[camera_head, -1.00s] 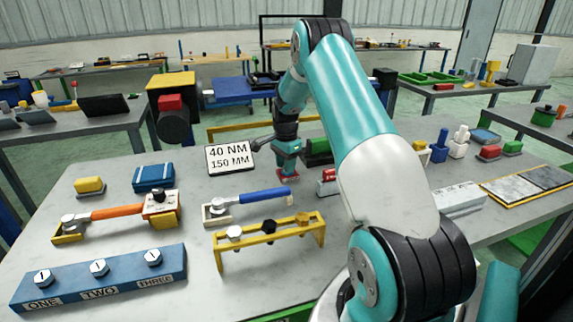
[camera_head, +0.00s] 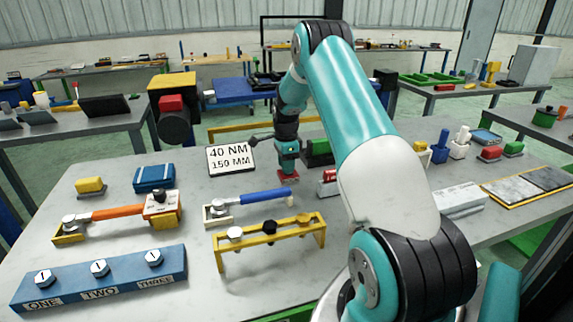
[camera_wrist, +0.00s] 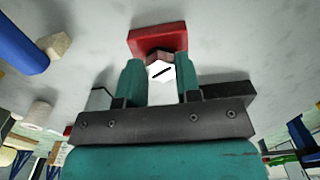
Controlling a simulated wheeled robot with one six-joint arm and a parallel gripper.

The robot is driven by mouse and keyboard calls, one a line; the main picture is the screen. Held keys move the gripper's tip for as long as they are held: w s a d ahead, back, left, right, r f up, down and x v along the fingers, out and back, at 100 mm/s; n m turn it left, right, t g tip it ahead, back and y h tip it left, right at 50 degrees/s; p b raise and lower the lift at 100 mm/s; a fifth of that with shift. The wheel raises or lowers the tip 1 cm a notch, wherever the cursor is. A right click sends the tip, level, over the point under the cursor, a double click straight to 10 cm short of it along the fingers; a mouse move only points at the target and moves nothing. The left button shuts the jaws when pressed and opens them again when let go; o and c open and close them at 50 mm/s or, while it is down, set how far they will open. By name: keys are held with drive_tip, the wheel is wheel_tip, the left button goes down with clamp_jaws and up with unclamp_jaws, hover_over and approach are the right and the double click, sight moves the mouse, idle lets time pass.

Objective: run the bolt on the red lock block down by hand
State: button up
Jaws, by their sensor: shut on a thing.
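The red lock block (camera_wrist: 157,38) sits on the grey table top. In the head view only a sliver of the red lock block (camera_head: 289,178) shows beneath my gripper (camera_head: 288,168). The bolt (camera_wrist: 160,71) has a pale hex head with a black line across it and stands at the block. In the wrist view the two teal fingers of my gripper (camera_wrist: 160,82) are on either side of the bolt head, shut on it. The bolt's shank is mostly hidden, so its depth in the block cannot be told.
A sign (camera_head: 230,157) reading 40 NM, 150 MM stands left of my gripper. A blue-handled wrench (camera_head: 262,195) and a yellow rack (camera_head: 270,240) with several bolts lie in front. A green block (camera_head: 319,152) and a red-and-white piece (camera_head: 327,185) are close on the right.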

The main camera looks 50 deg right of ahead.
drive_tip(key=shift+w+d+r, duration=0.1)
drive_tip(key=shift+r, duration=0.15)
drive_tip(key=o, duration=0.9)
drive_tip(key=shift+f, duration=0.1)
wheel_tip(320, 180, up, 17)
drive_tip(key=shift+r+b, duration=0.2)
drive_tip(key=shift+b, duration=0.8)
